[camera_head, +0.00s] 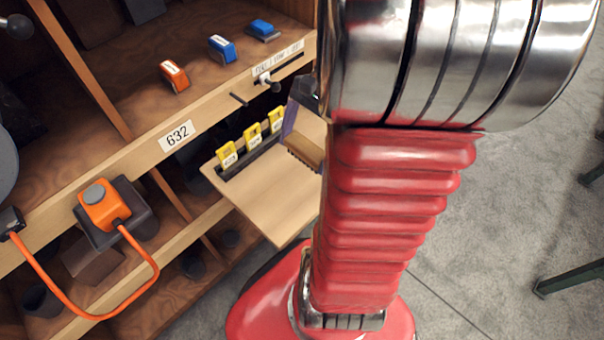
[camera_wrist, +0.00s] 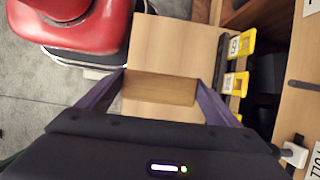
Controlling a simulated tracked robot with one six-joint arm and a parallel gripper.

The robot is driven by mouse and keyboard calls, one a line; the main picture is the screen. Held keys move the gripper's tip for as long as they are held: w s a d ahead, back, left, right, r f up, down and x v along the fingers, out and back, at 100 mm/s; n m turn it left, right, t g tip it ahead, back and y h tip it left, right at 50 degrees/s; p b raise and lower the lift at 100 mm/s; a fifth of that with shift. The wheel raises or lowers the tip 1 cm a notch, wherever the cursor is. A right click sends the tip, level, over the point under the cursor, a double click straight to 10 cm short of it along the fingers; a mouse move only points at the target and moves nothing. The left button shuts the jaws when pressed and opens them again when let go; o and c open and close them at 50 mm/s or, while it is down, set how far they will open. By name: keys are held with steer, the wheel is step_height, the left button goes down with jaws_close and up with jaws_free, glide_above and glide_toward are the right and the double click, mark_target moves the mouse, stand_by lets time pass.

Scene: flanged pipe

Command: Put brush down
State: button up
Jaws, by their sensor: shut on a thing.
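The brush (camera_wrist: 160,88) shows in the wrist view as a wooden block between the two purple fingers of my gripper (camera_wrist: 161,79). My gripper is shut on it. In the head view the brush (camera_head: 308,141) has a pale wooden body with dark bristles along its lower edge. It is over the far right part of a small wooden shelf (camera_head: 275,205), bristles down. I cannot tell whether the bristles touch the shelf. My arm hides the brush's right end and most of my gripper in the head view.
Several yellow tags (camera_head: 253,134) stand in a dark slot along the shelf's back edge. Behind is a wooden cabinet labelled 632 (camera_head: 176,136), with an orange device (camera_head: 103,204) on a cable. Blue and orange blocks (camera_head: 174,76) sit above. The shelf's front is clear.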

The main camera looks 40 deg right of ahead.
steer(key=shift+s+d+f, duration=0.1)
steer(key=shift+f, duration=3.05)
steer(key=shift+f, duration=1.85)
steer(key=o, duration=1.2)
steer(key=shift+f, duration=0.1)
steer(key=shift+c, duration=0.2)
steer(key=v, duration=1.2)
